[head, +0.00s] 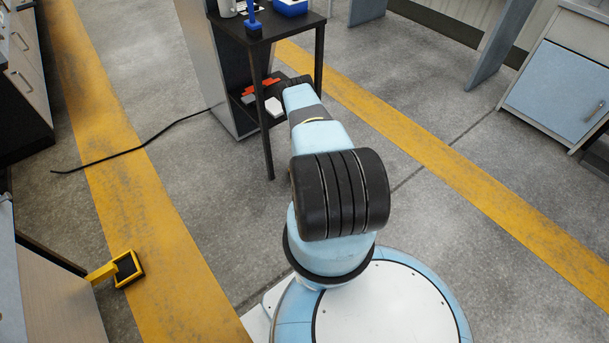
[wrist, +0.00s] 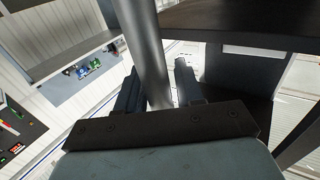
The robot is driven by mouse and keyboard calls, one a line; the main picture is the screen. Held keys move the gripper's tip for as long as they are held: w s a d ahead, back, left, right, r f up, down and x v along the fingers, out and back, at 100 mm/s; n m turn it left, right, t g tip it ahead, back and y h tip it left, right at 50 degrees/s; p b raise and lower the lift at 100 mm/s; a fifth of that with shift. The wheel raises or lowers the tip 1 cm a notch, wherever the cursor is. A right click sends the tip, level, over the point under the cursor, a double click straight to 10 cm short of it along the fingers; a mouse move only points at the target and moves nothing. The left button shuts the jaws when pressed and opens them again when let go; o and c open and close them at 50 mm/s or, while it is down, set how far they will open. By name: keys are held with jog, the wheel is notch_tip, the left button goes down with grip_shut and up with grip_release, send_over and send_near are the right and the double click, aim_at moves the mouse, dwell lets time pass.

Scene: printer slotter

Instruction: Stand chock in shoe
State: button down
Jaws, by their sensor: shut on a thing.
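My gripper (wrist: 158,88) shows in the wrist view with its two dark fingers on either side of a smooth grey round bar (wrist: 148,45). It is shut on this bar, which runs up and out of the top of the picture. I cannot tell whether the bar is the chock. In the head view my arm reaches to a dark table (head: 280,27), and its end is by the table's lower shelf; the fingers are hidden there. A yellow-framed piece with a black inset (head: 127,269) is at the lower left; I cannot tell whether it is the shoe.
Red-orange pieces (head: 262,86) and a white piece (head: 274,107) lie on the table's lower shelf. A black table leg (head: 263,130) stands close to my arm. A black cable (head: 130,150) lies on the floor. A blue-doored cabinet (head: 556,85) is at right. The grey floor between is clear.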

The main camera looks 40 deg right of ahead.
jog(key=shift+w+d, duration=0.1)
jog(key=c, duration=0.7)
grip_release()
jog(key=shift+f, duration=0.15)
jog(key=shift+o, duration=0.3)
jog(key=shift+s+f, duration=0.2)
jog(key=shift+f, duration=0.05)
jog(key=v, duration=1.3)
jog(key=shift+s+a, duration=0.15)
jog(key=shift+a, duration=0.2)
jog(key=shift+s, duration=0.1)
